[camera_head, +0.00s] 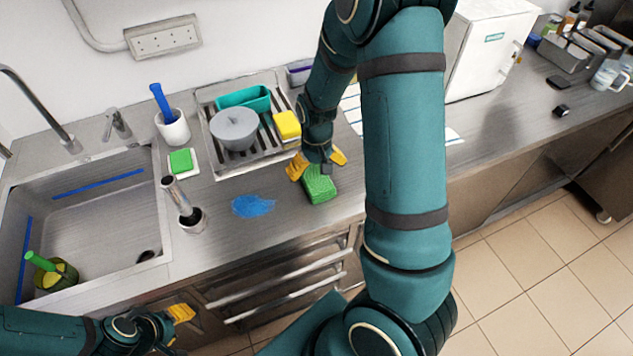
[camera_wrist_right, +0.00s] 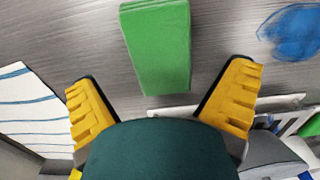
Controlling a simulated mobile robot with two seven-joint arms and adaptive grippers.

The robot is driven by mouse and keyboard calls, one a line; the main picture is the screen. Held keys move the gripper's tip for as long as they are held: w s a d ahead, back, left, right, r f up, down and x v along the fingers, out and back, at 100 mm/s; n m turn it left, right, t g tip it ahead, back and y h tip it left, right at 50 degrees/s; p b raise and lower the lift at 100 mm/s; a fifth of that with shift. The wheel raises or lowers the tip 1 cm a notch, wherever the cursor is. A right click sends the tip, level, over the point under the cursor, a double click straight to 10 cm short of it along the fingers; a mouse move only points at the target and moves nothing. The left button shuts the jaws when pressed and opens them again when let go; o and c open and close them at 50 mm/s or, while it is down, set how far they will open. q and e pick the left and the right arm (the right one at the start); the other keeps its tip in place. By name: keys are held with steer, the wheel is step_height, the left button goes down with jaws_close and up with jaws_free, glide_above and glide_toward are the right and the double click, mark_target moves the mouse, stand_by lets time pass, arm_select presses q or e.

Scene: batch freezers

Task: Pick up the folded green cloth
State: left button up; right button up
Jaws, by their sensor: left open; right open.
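The folded green cloth (camera_head: 319,186) lies on the steel counter, below the drying rack in the head view. In the right wrist view the cloth (camera_wrist_right: 158,45) is a thick green block at the top centre, ahead of the fingertips. My right gripper (camera_head: 318,168) is open just above the cloth's far end. Its yellow fingers (camera_wrist_right: 160,90) are spread to either side, and nothing is between them but counter and the cloth's near end. My left gripper (camera_head: 180,328) is low at the left, in front of the counter, away from the cloth; only part of it shows.
A blue patch (camera_head: 253,206) lies on the counter left of the cloth. A drying rack (camera_head: 206,124) holds a grey bowl (camera_head: 234,131), a teal container and a yellow sponge (camera_head: 287,125). A green sponge (camera_head: 181,161) sits farther left, near the sink (camera_head: 100,215). A striped towel (camera_wrist_right: 32,112) lies flat nearby.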

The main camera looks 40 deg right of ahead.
mark_target(317, 178)
step_height(317, 178, down, 4)
steer(key=shift+s+a+f+b, duration=0.1)
steer(key=shift+f+b, duration=0.05)
steer(key=shift+b, duration=0.15)
steer(key=shift+c, duration=0.3)
steer(key=c, duration=1.1)
step_height(317, 178, up, 10)
steer(key=shift+r+p, duration=0.1)
steer(key=shift+p, duration=0.9)
